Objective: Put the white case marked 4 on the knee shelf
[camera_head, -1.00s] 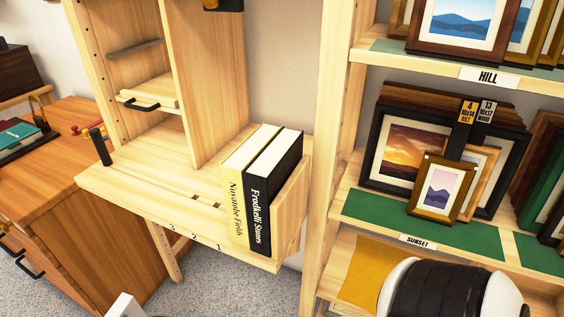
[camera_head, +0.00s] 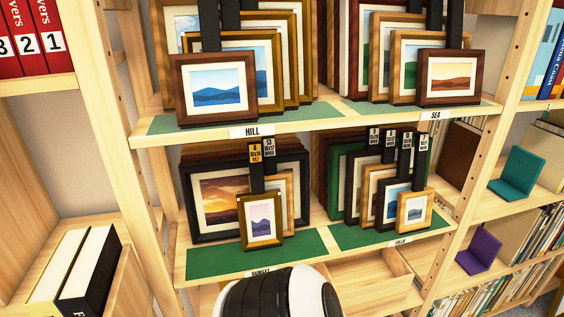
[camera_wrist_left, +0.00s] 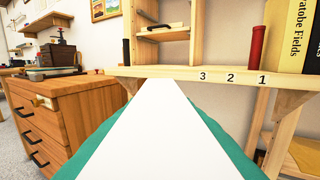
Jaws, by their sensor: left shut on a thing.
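In the left wrist view a long white slab (camera_wrist_left: 175,130) with teal along both sides fills the lower middle, reaching away from the camera. It appears to be the white case, held in my left gripper; the jaws are hidden and no 4 is visible on it. Its far end appears just below the edge of a wooden ledge (camera_wrist_left: 150,71) numbered 3, 2, 1. Neither gripper shows in the head view. No shelf there is labelled as the knee shelf, and I cannot tell which one it is.
In the head view, a rack holds framed prints above green strips, labelled HILL (camera_head: 252,131), SEA (camera_head: 435,115) and SUNSET. Teal (camera_head: 517,174) and purple (camera_head: 478,249) bookends stand at right. A wooden drawer cabinet (camera_wrist_left: 75,115) and a red cylinder (camera_wrist_left: 257,44) show in the wrist view.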

